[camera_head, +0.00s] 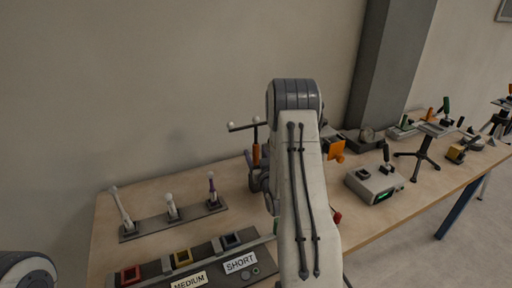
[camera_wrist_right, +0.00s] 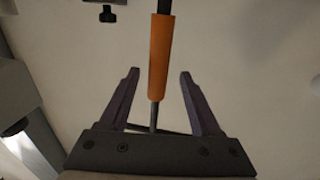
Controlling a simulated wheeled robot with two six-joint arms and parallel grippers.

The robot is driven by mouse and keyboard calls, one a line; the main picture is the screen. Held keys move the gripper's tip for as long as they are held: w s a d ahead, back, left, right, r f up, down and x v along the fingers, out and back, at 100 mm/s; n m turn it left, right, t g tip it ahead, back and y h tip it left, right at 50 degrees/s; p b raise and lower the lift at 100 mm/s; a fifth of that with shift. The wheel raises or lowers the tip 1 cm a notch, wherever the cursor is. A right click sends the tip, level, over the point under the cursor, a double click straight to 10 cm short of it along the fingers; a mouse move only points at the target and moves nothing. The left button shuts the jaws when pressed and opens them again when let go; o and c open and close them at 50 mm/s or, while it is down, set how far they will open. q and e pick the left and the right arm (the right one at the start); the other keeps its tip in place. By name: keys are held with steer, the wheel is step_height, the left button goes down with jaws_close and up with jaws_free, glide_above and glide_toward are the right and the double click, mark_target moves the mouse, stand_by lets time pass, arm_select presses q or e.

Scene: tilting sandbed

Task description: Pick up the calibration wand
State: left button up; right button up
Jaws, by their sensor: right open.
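The calibration wand stands upright near the back of the table, with an orange handle (camera_head: 256,155) and a dark crossbar with pale balls (camera_head: 243,126) on top. My right gripper (camera_head: 257,179) is at the handle, partly hidden behind my right arm. In the right wrist view, the orange handle (camera_wrist_right: 160,50) lies between the two open fingers of the gripper (camera_wrist_right: 158,76), with a gap on each side. A thin dark rod runs below the handle. My left gripper is out of view.
A rack (camera_head: 174,222) with several upright pegs stands left. In front are coloured sockets on a bar (camera_head: 207,255) with MEDIUM and SHORT labels. To the right are a grey box with a green display (camera_head: 374,185), a small tripod (camera_head: 424,152) and several tools.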

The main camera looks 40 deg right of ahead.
steer(key=p+x, duration=0.1)
steer(key=x, duration=0.2)
steer(key=shift+w+d+r, duration=0.2)
steer(key=shift+w+d, duration=0.05)
steer(key=shift+w, duration=0.05)
steer(key=shift+w+d+f, duration=0.1)
steer(key=shift+w+d, duration=0.1)
steer(key=shift+w, duration=0.3)
jaws_close()
step_height(320, 180, up, 9)
step_height(320, 180, up, 10)
steer(key=p, duration=0.5)
glide_above(255, 127)
steer(key=x, duration=0.4)
steer(key=shift+s, duration=0.3)
